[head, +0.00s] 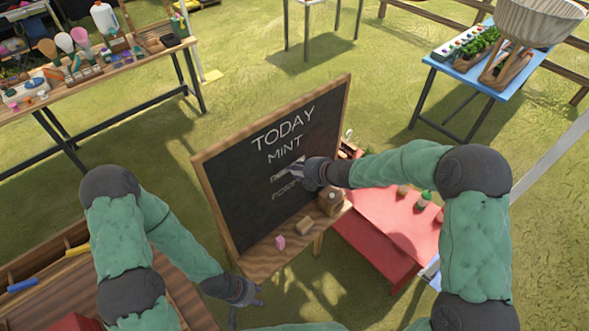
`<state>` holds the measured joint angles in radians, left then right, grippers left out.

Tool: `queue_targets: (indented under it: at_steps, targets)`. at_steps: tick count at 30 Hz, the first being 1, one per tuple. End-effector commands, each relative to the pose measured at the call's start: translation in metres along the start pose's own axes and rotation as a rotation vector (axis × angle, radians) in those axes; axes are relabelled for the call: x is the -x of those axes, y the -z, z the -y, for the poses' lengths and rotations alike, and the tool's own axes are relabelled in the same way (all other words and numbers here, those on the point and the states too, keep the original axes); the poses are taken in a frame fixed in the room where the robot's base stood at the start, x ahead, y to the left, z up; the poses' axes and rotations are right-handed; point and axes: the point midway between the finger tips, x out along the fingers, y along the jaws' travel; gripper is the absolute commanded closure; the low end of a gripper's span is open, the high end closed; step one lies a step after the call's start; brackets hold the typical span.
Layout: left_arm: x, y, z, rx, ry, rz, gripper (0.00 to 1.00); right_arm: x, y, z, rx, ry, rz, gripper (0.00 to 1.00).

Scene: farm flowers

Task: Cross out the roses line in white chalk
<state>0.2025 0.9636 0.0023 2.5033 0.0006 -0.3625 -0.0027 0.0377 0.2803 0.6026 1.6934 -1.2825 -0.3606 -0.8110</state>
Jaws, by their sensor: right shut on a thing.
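A wood-framed chalkboard (243,185) stands tilted in the middle of the head view. It reads TODAY, then MINT, then two fainter lines. The upper faint line (279,177), beginning with R, is partly covered by my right gripper. The lower faint line (286,190) is hard to read. My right gripper (296,171) is at the board's face beside these lines, shut on a small pale piece that looks like the white chalk, mostly hidden by the fingers. My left gripper (248,303) hangs low at the front left of the board's ledge, open and empty.
The board's ledge (262,262) holds a pink piece (280,242), a wooden block (305,227) and a brown object (331,203). A red table (400,220) stands close behind on the right. A wooden bench (60,290) is at lower left. Grass surrounds the board.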

Motion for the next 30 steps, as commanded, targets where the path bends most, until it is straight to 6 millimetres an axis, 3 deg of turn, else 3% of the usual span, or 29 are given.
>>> queue_targets:
  at_steps: [30]
  targets:
    - [0.046, -0.002, -0.017, 0.0, 0.0, 0.0, 0.6, 0.007, -0.057, -0.014, -0.001, -0.002, 0.002, 1.0]
